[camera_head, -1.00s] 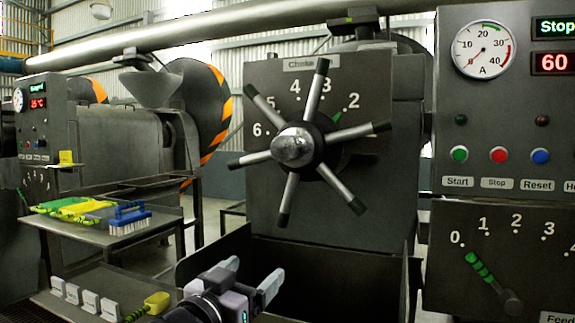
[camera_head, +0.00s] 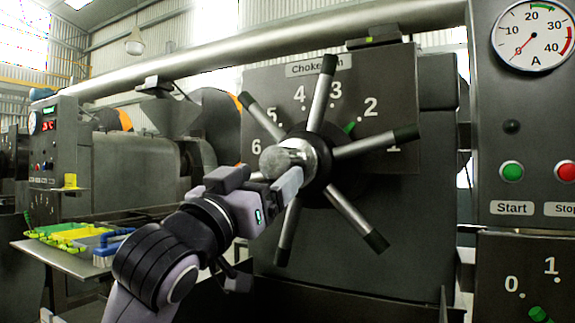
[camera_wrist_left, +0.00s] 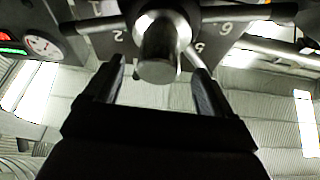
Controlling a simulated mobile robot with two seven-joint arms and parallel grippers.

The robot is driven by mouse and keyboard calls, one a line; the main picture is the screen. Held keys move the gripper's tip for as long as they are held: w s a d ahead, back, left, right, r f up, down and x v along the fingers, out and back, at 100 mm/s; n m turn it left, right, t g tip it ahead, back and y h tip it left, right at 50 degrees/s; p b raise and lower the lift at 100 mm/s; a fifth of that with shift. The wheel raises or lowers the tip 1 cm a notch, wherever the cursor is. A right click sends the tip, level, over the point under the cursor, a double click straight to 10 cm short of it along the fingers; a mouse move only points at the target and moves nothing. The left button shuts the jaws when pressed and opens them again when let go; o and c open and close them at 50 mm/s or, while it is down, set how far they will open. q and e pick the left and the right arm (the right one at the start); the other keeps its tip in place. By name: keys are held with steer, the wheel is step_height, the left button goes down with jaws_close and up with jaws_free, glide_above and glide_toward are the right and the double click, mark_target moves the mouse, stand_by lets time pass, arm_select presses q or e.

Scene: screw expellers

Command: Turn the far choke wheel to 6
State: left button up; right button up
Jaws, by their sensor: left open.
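The choke wheel's hub (camera_head: 285,160) is a round metal knob with several grey spokes tipped dark, on a dark panel (camera_head: 395,210) numbered 1 to 6. A small green mark (camera_head: 349,127) beside the hub points toward 2. My left gripper (camera_head: 270,178) is open, at the front of the hub and partly covering the lower left of the wheel. In the left wrist view the hub (camera_wrist_left: 158,50) shows between and just beyond the open fingers (camera_wrist_left: 160,70). I cannot tell whether they touch it. My right gripper is not in view.
A control panel (camera_head: 490,140) with an ammeter and buttons stands at the right. At the left, a table (camera_head: 75,262) holds yellow, green and blue items, with another machine (camera_head: 130,175) behind it. A long pipe (camera_head: 270,40) runs overhead.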

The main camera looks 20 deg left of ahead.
mark_target(272, 171)
arm_select(q)
steer(key=x, duration=0.4)
steer(key=shift+w+r, duration=0.1)
steer(key=shift+w, duration=0.05)
steer(key=shift+w+d+r+p, duration=0.1)
steer(key=shift+w+r+p, duration=0.2)
steer(key=shift+w, duration=0.45)
steer(key=c, duration=1.4)
